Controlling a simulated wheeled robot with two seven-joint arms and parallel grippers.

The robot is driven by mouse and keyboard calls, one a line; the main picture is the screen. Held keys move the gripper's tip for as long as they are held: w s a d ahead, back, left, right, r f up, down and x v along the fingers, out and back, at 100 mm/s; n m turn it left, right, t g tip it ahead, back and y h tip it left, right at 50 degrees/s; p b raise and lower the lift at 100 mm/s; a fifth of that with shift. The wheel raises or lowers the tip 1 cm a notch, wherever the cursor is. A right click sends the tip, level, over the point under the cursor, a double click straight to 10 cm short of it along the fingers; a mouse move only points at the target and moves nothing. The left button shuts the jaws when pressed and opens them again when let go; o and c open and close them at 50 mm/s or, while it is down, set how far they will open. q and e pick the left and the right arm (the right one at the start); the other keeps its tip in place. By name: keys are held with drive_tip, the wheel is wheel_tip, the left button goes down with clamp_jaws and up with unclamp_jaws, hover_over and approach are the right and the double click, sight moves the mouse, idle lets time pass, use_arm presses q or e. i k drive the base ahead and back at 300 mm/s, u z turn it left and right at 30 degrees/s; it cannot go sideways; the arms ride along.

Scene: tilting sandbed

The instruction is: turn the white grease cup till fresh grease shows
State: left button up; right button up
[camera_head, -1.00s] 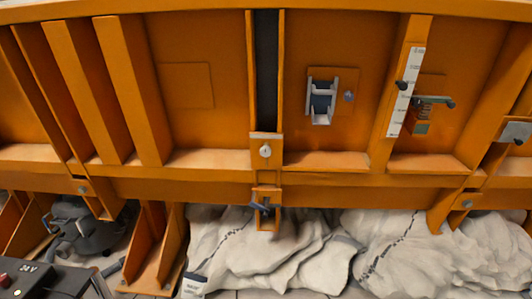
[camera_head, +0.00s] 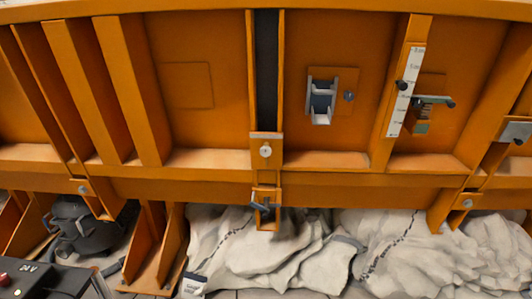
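A small pale, round fitting (camera_head: 265,151), which looks like the white grease cup, sits on an orange bracket at the middle of the orange sandbed wall (camera_head: 205,125). It is below the dark vertical slot. I cannot make out any grease on or around it at this size. Neither of my grippers shows in the head view, and nothing is touching the cup.
Below the cup is a blue-grey handle (camera_head: 263,206) on a bracket. Pale sacks (camera_head: 245,245) lie beneath. A dark box (camera_head: 45,282) stands lower left.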

sight(265, 151)
drive_tip(key=u, duration=0.3)
drive_tip(key=i, duration=0.75)
drive_tip(key=u, duration=0.55)
